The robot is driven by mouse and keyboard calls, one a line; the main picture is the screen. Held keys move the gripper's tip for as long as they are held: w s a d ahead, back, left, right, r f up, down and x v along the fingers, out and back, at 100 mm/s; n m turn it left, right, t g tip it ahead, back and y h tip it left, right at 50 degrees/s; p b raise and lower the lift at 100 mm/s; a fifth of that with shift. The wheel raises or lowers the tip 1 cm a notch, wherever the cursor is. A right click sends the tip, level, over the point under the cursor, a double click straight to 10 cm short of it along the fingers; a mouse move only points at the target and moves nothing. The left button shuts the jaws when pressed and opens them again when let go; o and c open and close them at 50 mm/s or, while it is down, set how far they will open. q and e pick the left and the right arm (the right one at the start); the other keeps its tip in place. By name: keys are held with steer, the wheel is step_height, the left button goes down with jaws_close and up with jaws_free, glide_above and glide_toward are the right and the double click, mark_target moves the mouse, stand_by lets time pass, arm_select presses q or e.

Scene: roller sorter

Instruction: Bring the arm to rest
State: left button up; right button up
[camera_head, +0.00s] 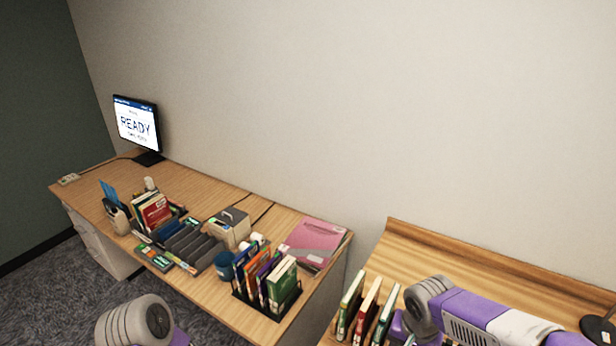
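Parts of both my arms show in the head view. A grey joint of my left arm rises at the bottom edge, left of centre. My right arm, purple and white with a grey joint, reaches in at the lower right over the right-hand table (462,262). Neither gripper shows; both are outside the picture or hidden. Several upright books (366,308) stand on the right-hand table, just left of my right arm's grey joint. The arm hides part of the books' right side.
A long desk (215,292) holds a monitor (137,122) reading READY, book racks (270,282), grey trays (190,243), a small boxy device (229,226) and a pink folder (314,240). A gap separates the desk and the table. A dark round object (598,328) sits far right.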

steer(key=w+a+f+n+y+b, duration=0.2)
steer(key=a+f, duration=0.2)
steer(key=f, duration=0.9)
arm_select(q)
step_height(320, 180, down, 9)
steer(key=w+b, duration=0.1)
steer(key=b, duration=0.5)
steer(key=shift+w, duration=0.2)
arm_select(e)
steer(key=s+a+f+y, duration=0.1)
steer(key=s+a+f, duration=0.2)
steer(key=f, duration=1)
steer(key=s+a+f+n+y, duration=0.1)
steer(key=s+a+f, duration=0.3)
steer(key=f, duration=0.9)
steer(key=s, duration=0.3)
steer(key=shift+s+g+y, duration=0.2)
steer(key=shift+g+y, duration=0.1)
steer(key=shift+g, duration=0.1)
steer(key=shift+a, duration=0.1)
